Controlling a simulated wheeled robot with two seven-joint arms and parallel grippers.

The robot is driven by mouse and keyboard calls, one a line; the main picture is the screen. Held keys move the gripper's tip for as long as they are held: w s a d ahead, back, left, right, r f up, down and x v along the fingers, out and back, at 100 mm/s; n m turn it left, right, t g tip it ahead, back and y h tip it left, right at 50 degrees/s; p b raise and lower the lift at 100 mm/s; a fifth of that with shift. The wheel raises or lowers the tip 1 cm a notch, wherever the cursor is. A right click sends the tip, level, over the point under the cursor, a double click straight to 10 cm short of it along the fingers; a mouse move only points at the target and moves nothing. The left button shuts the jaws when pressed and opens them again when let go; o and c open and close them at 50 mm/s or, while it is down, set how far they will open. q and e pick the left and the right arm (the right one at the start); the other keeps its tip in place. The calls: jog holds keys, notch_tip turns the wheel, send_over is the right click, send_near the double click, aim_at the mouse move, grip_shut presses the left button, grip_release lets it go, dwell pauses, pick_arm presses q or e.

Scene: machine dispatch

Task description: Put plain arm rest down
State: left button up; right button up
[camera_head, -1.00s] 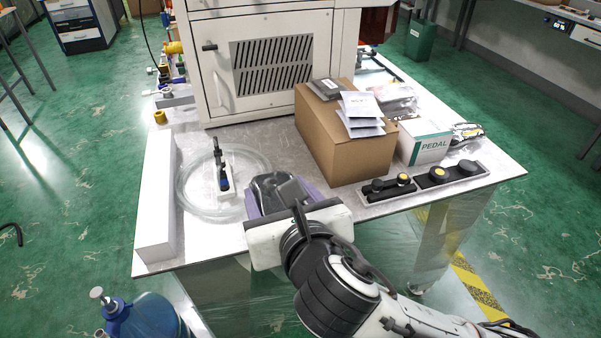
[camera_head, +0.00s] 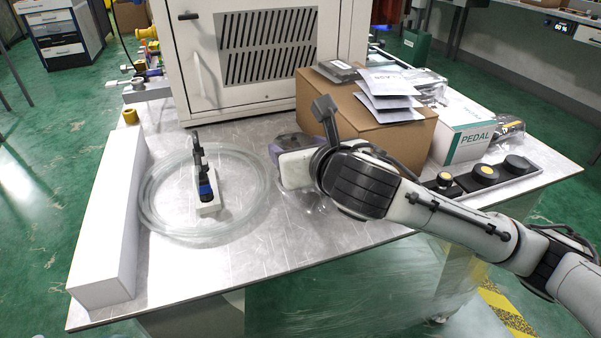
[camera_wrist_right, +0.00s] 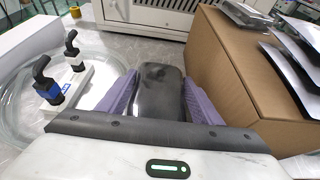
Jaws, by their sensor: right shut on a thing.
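The plain arm rest (camera_wrist_right: 160,90), a smooth dark pad, sits between the purple fingers of my right gripper (camera_wrist_right: 158,102) in the right wrist view. The fingers are shut on its two sides. In the head view my right gripper (camera_head: 288,147) is low over the table, just left of the cardboard box, and its white body hides most of the arm rest. I cannot tell whether the arm rest touches the table (camera_head: 290,240). My left gripper is not in view.
A clear coiled hose (camera_head: 152,215) with a black-and-blue fitting (camera_head: 205,185) lies to the left. A long white box (camera_head: 108,225) lines the left edge. The cardboard box (camera_head: 385,140), PEDAL box (camera_head: 465,142) and knob tray (camera_head: 505,183) stand right. The front middle of the table is clear.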

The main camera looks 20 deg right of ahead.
notch_tip(320, 180, down, 4)
jog(key=shift+f+b, duration=0.1)
jog(key=shift+b, duration=0.55)
jog(key=o, duration=1.2)
jog(key=shift+o, duration=0.2)
